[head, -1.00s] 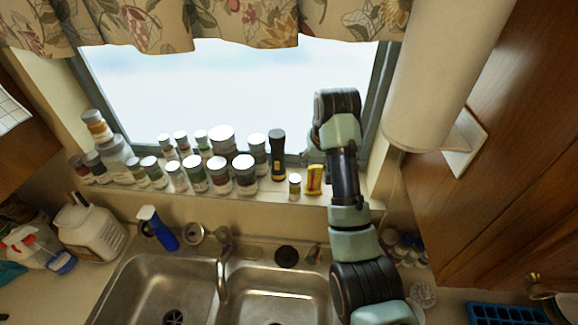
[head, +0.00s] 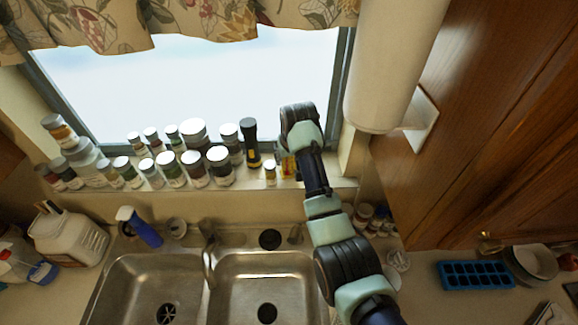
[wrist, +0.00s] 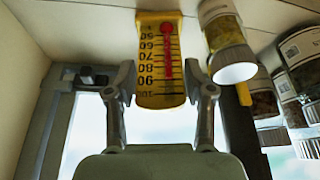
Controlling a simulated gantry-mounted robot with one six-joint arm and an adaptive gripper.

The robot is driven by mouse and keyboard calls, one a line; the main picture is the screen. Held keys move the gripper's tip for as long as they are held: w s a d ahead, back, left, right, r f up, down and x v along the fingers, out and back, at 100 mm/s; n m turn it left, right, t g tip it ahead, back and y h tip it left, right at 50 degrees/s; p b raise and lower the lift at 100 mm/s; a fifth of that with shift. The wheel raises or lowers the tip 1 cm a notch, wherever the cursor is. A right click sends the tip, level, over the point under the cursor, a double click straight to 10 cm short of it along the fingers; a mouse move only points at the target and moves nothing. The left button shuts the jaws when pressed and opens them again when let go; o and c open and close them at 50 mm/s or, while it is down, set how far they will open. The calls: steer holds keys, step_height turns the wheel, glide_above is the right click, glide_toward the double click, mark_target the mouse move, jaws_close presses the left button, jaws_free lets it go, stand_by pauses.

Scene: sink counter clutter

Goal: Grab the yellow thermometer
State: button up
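The yellow thermometer (wrist: 150,92), with a red column and black numbers, stands on the windowsill at the right end of the row of jars. It appears upside down in the wrist view. In the head view the thermometer (head: 285,168) is partly hidden behind my arm. My gripper (wrist: 161,84) is open, with one finger on each side of the thermometer's upper end in the wrist view. A small gap shows between each finger and the thermometer, so it does not look gripped. In the head view my arm hides the fingers.
A small white-capped jar (head: 270,172) stands close beside the thermometer; it also shows in the wrist view (wrist: 228,45). A black and yellow flashlight (head: 251,143) and several jars stand farther left on the sill. A paper towel roll (head: 392,70) hangs to the right.

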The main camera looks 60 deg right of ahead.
steer(key=c, duration=0.6)
step_height(320, 180, up, 20)
steer(key=b, duration=0.4)
